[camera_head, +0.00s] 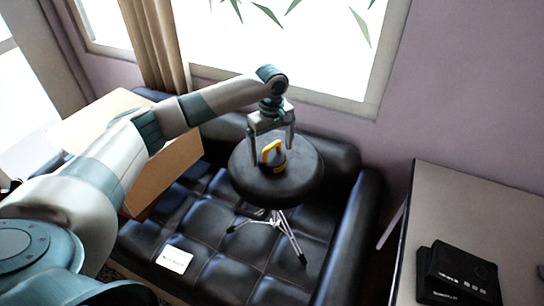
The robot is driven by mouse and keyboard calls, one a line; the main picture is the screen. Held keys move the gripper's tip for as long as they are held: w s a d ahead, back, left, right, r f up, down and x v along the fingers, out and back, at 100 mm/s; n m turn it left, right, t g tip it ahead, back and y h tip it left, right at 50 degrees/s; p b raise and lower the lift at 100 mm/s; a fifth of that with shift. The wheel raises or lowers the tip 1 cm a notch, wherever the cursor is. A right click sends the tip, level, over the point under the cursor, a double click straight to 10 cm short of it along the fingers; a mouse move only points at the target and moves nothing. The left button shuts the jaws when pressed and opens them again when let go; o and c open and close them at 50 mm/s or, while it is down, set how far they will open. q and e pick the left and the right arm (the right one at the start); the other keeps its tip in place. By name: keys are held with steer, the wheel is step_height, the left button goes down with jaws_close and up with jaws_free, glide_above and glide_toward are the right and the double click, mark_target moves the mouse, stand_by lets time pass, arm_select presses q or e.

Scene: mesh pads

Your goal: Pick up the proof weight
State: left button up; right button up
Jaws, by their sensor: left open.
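The proof weight (274,163) is a dark round body with a yellow-orange handle on top. It stands on the round black seat of a stool (303,174). My left gripper (271,157) points down from above, its two fingers apart around the handle region. The fingers appear to be on either side of the weight; I cannot tell if they touch it. The lower part of the weight is partly hidden in dark shadow against the seat. My right gripper does not show.
A cardboard box (165,170) is at the left. A small white card (174,259) lies on the sofa. A grey table (470,200) at the right holds black boxes (458,275).

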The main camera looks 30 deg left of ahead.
mark_target(272, 157)
arm_select(q)
step_height(272, 157, down, 2)
steer(key=shift+d+p, duration=0.1)
steer(key=shift+p, duration=0.2)
steer(key=shift+f, duration=0.5)
steer(key=c, duration=2)
steer(key=shift+w+r, duration=0.1)
steer(key=shift+w, duration=0.05)
steer(key=shift+c, duration=0.9)
steer(key=shift+r, duration=0.15)
